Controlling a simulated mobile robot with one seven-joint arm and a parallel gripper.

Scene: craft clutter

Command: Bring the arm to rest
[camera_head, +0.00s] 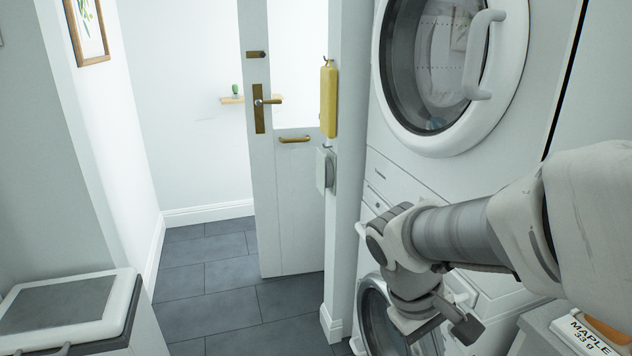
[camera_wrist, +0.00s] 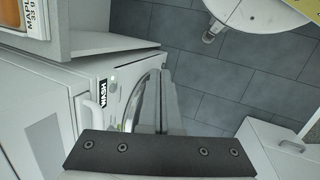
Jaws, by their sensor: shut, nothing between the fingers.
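My arm reaches in from the right of the head view and bends down at the wrist. My gripper (camera_head: 428,322) hangs in front of the lower machine, shut and empty.
A stacked machine with a round door (camera_head: 440,75) stands behind my arm. A box labelled MAPLE (camera_head: 585,335) sits at the lower right. A white door (camera_head: 285,200) stands left of the machines. Dark floor tiles (camera_head: 210,285) are clear; a white-rimmed unit (camera_head: 70,310) is at left.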

